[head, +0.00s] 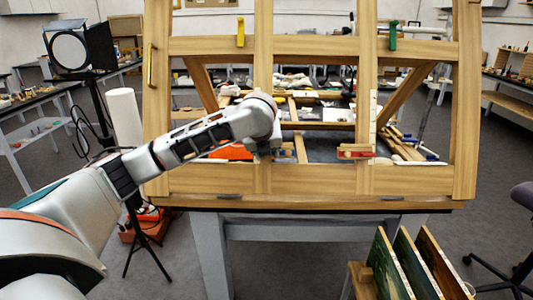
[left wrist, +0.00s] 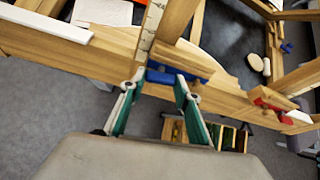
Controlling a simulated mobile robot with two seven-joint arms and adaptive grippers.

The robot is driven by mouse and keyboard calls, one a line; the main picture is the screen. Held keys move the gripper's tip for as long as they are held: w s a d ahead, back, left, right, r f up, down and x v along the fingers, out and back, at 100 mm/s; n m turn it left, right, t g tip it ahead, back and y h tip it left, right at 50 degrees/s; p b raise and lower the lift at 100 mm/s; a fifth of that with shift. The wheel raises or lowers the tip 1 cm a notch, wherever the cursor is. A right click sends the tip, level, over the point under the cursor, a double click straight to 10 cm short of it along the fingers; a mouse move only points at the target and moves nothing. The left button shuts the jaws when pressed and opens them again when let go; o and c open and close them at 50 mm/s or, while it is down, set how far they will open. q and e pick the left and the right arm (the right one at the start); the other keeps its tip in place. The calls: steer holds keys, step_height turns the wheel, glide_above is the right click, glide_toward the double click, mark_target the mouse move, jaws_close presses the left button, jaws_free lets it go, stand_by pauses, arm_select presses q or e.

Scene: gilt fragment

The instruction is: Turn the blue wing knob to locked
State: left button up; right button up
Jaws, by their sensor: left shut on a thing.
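The blue wing knob (left wrist: 161,78) sits on the lower rail of a large wooden frame (head: 330,180). My left gripper (left wrist: 160,84) has its teal fingers on either side of the knob, shut on it. In the left wrist view the knob's bar lies roughly along the rail, next to a wooden block (left wrist: 183,60). In the head view my left gripper (head: 264,150) is at the frame's lower middle and hides the knob. I cannot read any locked marking. My right gripper is not in view.
A red knob (head: 355,154) sits on the rail to the right, also in the left wrist view (left wrist: 268,99). A yellow knob (head: 240,32) and a green knob (head: 393,36) are on the top rail. Painted panels (head: 405,265) stand below right. A lamp stand (head: 72,52) is left.

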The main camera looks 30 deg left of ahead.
arm_select(q)
steer(key=shift+m+y, duration=0.4)
steer(key=shift+m, duration=0.3)
steer(key=o, duration=1.1)
steer(key=shift+o, duration=0.2)
steer(key=v, duration=1.2)
steer(key=shift+w, duration=0.2)
steer(key=shift+d+r, duration=0.1)
